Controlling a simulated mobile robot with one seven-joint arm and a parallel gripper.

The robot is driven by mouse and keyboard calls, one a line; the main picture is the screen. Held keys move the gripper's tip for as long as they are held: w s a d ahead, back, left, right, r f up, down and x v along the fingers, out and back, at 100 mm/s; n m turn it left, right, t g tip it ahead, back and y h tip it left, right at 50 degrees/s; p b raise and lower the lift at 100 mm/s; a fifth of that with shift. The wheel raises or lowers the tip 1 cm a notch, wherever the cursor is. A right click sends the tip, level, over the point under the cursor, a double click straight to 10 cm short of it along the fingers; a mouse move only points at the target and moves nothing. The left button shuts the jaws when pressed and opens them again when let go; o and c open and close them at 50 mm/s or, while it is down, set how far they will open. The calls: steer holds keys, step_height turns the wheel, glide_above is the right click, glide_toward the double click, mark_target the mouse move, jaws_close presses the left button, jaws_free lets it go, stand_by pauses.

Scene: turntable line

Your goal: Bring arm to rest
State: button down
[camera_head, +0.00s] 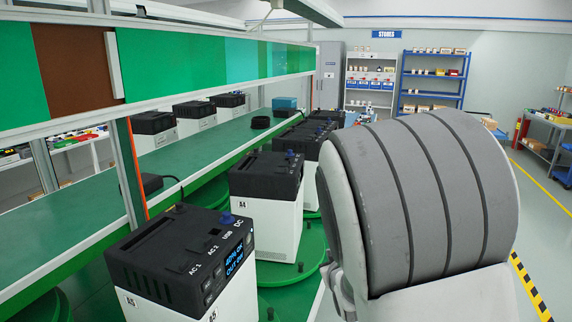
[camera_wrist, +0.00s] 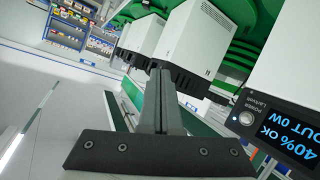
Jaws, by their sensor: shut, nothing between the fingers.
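My gripper (camera_wrist: 160,70) shows in the wrist view, with its two fingers together and nothing between them. In the head view a large grey and white part of my arm fills the right middle, and my gripper cannot be made out there. A black-and-white power unit marked A5 (camera_head: 180,258) stands on the near left, with a lit display and a blue knob. A unit with a lit display (camera_wrist: 285,130) is at the right of the wrist view. Another white unit (camera_wrist: 195,50) appears behind the fingers; I cannot tell whether they touch.
A unit marked A4 (camera_head: 265,190) stands on a green round turntable (camera_head: 290,268), with more units behind. A long green bench (camera_head: 215,145) runs along the left. Shelves (camera_head: 433,80) stand at the back. Open floor (camera_head: 540,225) lies at the right, with yellow lines.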

steer(key=s+d+r+m+g, duration=0.1)
steer(key=s+r+g, duration=0.1)
steer(key=s, duration=0.8)
steer(key=s+d+r+m+g, duration=0.1)
steer(key=s+r+g, duration=0.2)
steer(key=s, duration=0.7)
steer(key=s+d+r+m+g, duration=0.1)
steer(key=s+r+m+g, duration=0.1)
steer(key=s, duration=0.8)
step_height(320, 180, up, 2)
steer(key=shift+s+r+g, duration=0.15)
steer(key=shift+s+g, duration=0.05)
steer(key=shift+g, duration=0.4)
